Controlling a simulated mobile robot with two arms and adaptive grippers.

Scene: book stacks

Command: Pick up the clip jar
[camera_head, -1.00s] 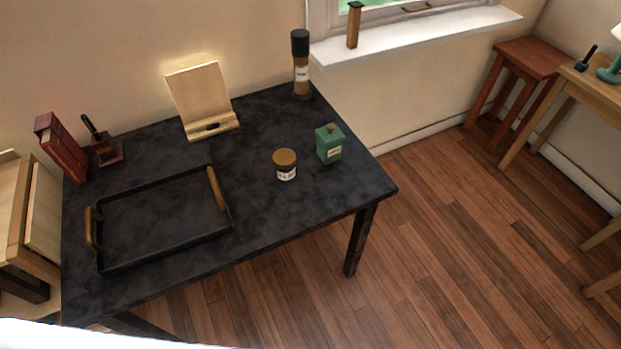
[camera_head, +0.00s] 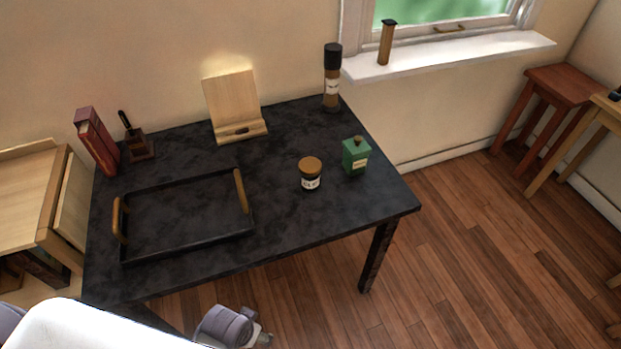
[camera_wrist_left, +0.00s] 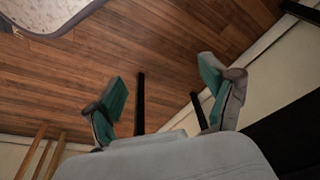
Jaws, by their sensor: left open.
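The clip jar (camera_head: 310,174) is a small dark jar with a brown lid and a white label. It stands upright on the black table (camera_head: 290,232), right of the tray and left of a green box. My left gripper (camera_wrist_left: 164,85) shows in the left wrist view with its two green-padded fingers spread apart and nothing between them. The jar does not show in that view. A grey-purple part of my arm (camera_head: 226,325) shows low in the head view, in front of the table and well below the jar. My right gripper is not in view.
A black tray with wooden handles (camera_head: 188,248) lies on the table's left. A green lidded box (camera_head: 356,157) stands close right of the jar. A tall grinder (camera_head: 332,80), a wooden stand (camera_head: 233,104) and a red book (camera_head: 97,142) stand behind. The table in front of the jar is clear.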

